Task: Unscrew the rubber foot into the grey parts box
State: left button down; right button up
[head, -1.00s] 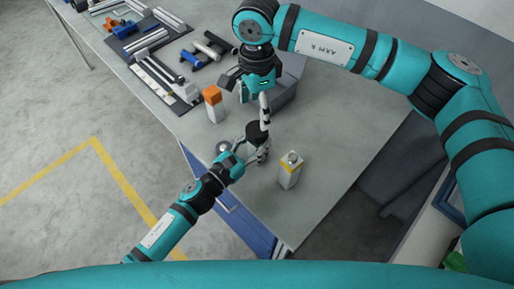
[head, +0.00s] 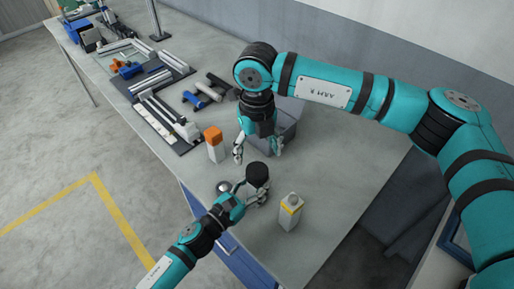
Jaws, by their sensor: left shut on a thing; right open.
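A dark round piece (head: 258,173), which I take to be the rubber foot, sits at the top of a small grey assembly near the table's front edge. My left gripper (head: 257,191) is shut on this assembly from the left, just below the dark piece. The exact grip is too small to tell. My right gripper (head: 258,152) points down above and behind the dark piece, with its fingers spread wide and nothing between them. The grey parts box (head: 287,125) stands behind my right gripper, which partly hides it. Its inside cannot be seen.
A white bottle with an orange cap (head: 214,145) stands left of my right gripper. A white carton with a yellow band (head: 291,213) stands right of my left gripper. A small round grey thing (head: 223,186) lies near the edge. Black trays (head: 165,118) hold parts farther back.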

aim_at(257, 170)
jog(key=m, duration=0.4)
jog(key=shift+m, duration=0.3)
jog(key=m, duration=0.4)
jog(key=shift+m, duration=0.3)
jog(key=m, duration=0.9)
jog(key=shift+f, duration=4)
